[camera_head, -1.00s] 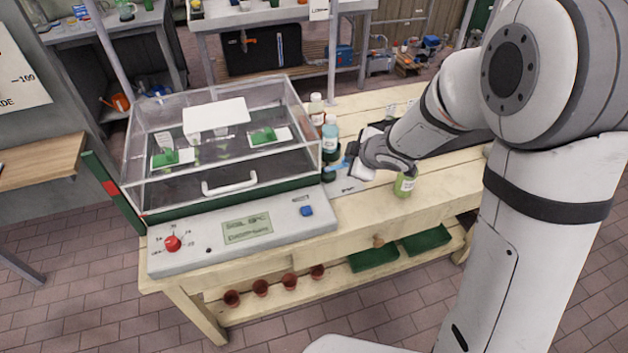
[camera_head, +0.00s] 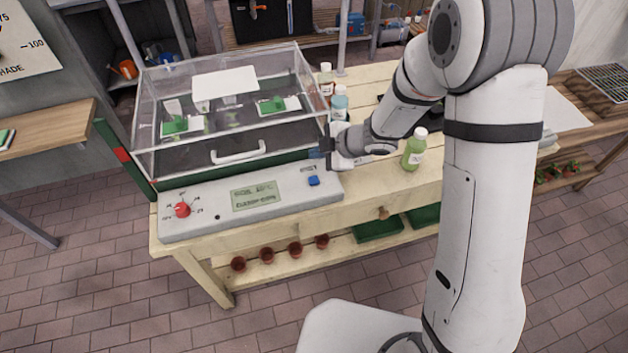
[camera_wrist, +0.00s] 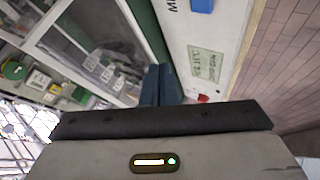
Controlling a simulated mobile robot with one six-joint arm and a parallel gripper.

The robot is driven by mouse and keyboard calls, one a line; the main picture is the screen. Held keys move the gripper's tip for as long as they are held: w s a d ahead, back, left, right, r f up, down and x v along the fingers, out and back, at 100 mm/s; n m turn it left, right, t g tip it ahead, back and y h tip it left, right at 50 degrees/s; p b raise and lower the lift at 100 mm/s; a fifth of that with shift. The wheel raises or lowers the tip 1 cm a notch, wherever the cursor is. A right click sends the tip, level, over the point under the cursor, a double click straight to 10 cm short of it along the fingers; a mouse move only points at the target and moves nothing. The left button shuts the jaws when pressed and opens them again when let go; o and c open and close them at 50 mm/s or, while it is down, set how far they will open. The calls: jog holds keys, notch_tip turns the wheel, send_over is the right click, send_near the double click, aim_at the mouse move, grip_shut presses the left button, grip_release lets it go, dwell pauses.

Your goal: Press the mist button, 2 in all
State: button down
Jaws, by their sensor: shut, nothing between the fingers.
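The blue mist button (camera_head: 313,181) sits at the right end of the grey control panel (camera_head: 210,222), below a small printed label. In the wrist view the blue button (camera_wrist: 202,5) is cut by the top edge, beside printed letters. My gripper (camera_head: 318,150) is above and behind the button, near the right front corner of the clear case, and apart from the button. In the wrist view its blue fingers (camera_wrist: 160,85) are together with nothing between them. The panel also has a display (camera_head: 256,196) with text and a red knob (camera_head: 182,210).
The clear-walled propagator case (camera_head: 230,110) with a white handle (camera_head: 238,153) stands behind the panel. A blue-labelled bottle (camera_head: 339,103), a white-capped bottle (camera_head: 326,80) and a green bottle (camera_head: 413,150) stand on the wooden bench close to my arm. Space above the panel is clear.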

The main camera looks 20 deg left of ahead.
jog(key=b, duration=0.6)
send_over(317, 181)
notch_tip(317, 181, down, 7)
jog(key=shift+f, duration=0.1)
jog(key=shift+f+b, duration=0.3)
jog(key=shift+b, duration=0.05)
dwell(1.2)
jog(key=shift+d+f, duration=0.1)
jog(key=shift+f, duration=0.35)
jog(key=shift+f+b, duration=0.45)
jog(key=shift+b, duration=0.15)
dwell(0.4)
dwell(0.3)
jog(key=shift+r+p, duration=0.9)
jog(key=shift+p, duration=0.1)
